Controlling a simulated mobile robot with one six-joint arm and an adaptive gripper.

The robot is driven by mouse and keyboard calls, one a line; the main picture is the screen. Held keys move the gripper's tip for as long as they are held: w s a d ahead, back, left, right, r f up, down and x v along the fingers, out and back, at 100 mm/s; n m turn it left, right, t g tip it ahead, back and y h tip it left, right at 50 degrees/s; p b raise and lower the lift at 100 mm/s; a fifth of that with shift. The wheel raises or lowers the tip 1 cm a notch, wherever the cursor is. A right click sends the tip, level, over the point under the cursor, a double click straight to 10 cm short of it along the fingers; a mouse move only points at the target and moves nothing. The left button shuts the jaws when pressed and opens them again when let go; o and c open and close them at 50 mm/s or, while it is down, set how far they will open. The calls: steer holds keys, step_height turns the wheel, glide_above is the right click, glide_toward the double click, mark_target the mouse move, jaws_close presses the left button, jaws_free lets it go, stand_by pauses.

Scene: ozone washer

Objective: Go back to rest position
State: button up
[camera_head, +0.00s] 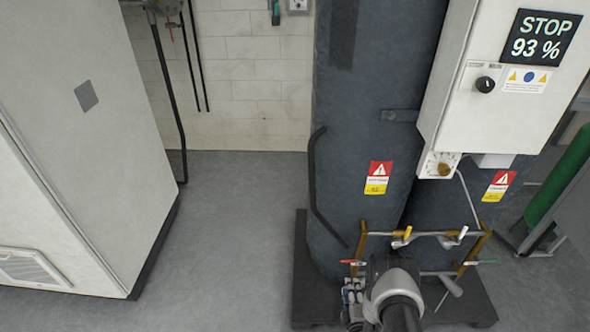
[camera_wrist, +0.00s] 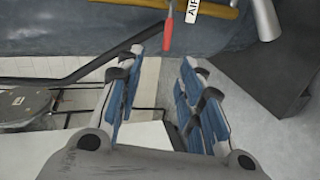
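My gripper (camera_wrist: 165,62) points toward the pipework in the wrist view. Its two fingers with blue pads stand apart, with nothing between them. In the head view my arm is at the lower middle, in front of the pipe frame, and my gripper (camera_head: 353,300) shows only small and partly hidden beside it. A red valve handle (camera_wrist: 168,36) lies beyond the fingertips in the wrist view, apart from them. It appears to be the red handle (camera_head: 326,262) on the left of the pipe frame.
Dark tanks (camera_head: 365,130) stand on a dark base. A white control box (camera_head: 505,75) reads "STOP 93 %". Brass pipes with several handles (camera_head: 402,236) surround my arm. A grey cabinet (camera_head: 85,130) stands left. Clear floor (camera_head: 240,230) lies between. Green equipment (camera_head: 560,175) is at right.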

steer(key=w+r+m+g, duration=0.1)
steer(key=w+r+m, duration=0.1)
steer(key=w+r, duration=0.6)
steer(key=w+r+m+g, duration=0.2)
steer(key=w+r, duration=0.3)
steer(key=r, duration=0.6)
steer(key=s+r+m+g, duration=0.1)
steer(key=s+r+m, duration=0.1)
steer(key=r, duration=0.8)
steer(key=s+r+m+g, duration=0.1)
steer(key=s+r+m, duration=0.15)
steer(key=r, duration=0.65)
steer(key=s+a+r+m+g, duration=0.3)
steer(key=s+r+m, duration=0.1)
steer(key=s+r, duration=1.1)
steer(key=s+a+m+g, duration=0.2)
steer(key=s+m, duration=0.2)
steer(key=s, duration=1.9)
steer(key=shift+a+y, duration=0.15)
steer(key=shift+y, duration=0.15)
